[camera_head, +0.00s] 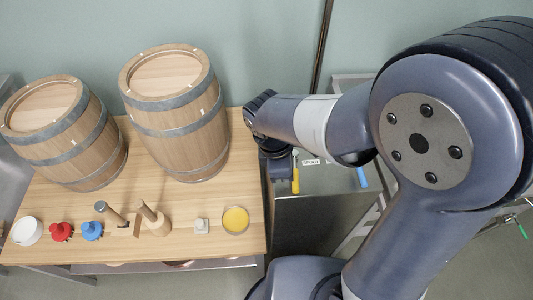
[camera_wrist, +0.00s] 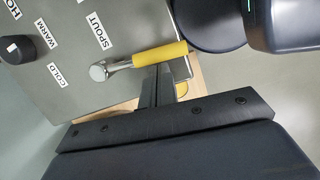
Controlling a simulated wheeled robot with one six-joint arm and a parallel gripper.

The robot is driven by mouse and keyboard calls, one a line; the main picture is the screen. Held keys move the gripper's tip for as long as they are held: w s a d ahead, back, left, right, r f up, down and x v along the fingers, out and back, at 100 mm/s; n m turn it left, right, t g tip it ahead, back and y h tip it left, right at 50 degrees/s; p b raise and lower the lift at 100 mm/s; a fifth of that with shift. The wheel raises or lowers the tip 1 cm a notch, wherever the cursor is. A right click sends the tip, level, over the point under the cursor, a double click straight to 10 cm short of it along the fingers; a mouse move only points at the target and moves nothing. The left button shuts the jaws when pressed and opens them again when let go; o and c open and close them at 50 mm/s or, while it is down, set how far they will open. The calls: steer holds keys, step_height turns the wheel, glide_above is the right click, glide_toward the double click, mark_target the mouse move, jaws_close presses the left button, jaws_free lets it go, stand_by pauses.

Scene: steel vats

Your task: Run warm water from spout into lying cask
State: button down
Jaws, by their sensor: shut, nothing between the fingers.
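The spout lever with a yellow grip (camera_wrist: 160,54) is on a grey steel panel (camera_wrist: 85,85), beside a SPOUT label (camera_wrist: 100,30). Its yellow grip also shows in the head view (camera_head: 295,176). WARM (camera_wrist: 54,35) and COLD (camera_wrist: 57,75) labels are on the same panel, near a dark round knob (camera_wrist: 18,49). My gripper (camera_wrist: 158,74) is shut and empty, its fingertips at the yellow grip; I cannot tell whether they touch.
The wooden table (camera_head: 150,185) carries a white round item (camera_head: 27,231), red (camera_head: 62,231) and blue (camera_head: 92,230) brushes, mallets (camera_head: 153,219), a small pale block (camera_head: 201,226) and a yellow dish (camera_head: 235,220). A blue handle (camera_head: 361,177) is right of the yellow grip.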

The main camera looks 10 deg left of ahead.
steer(key=shift+d, duration=0.4)
steer(key=shift+a+r, duration=0.1)
stand_by(0.4)
